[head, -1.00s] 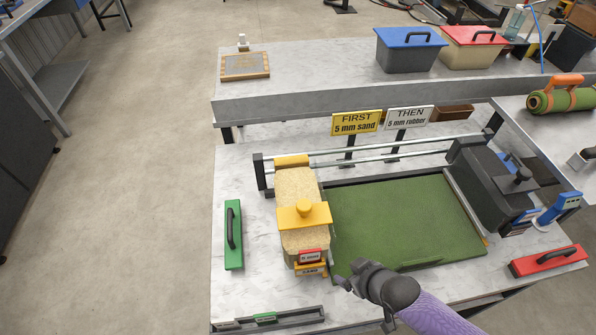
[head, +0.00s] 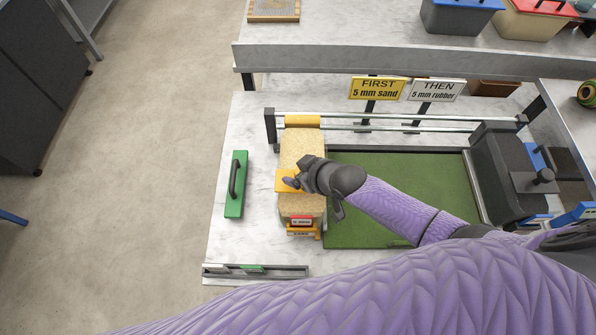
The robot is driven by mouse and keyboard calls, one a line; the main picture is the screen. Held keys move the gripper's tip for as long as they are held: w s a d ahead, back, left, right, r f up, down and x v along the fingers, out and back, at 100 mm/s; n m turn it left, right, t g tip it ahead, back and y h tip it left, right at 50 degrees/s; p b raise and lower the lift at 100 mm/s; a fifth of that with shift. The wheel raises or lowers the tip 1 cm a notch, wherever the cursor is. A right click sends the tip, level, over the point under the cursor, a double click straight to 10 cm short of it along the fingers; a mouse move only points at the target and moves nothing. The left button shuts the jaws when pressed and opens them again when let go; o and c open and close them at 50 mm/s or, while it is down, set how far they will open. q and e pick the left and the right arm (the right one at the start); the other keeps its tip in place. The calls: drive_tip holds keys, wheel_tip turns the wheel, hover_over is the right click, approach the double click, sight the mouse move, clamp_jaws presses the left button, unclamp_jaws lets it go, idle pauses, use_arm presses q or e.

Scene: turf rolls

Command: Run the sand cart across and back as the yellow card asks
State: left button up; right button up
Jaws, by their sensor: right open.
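The sand cart (head: 302,150), a tan sand-filled box with a yellow plate and yellow rail block, stands at the left end of the green turf (head: 380,177). The yellow card (head: 378,88) reads "FIRST 5 mm sand". A white card (head: 436,91) beside it reads "THEN 5 mm rubber". The dark rubber cart (head: 507,175) stands at the right end of the turf. My left gripper is not in view.
Two rails (head: 400,122) run along the turf's back side. A green handled block (head: 235,184) lies left of the sand cart. A grey tray (head: 255,271) lies at the front left. Blue-lidded (head: 458,18) and red-lidded bins stand on the back shelf.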

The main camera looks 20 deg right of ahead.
drive_tip(key=shift+w+a+f, duration=0.2)
drive_tip(key=shift+w+f, duration=0.1)
clamp_jaws()
idle(0.4)
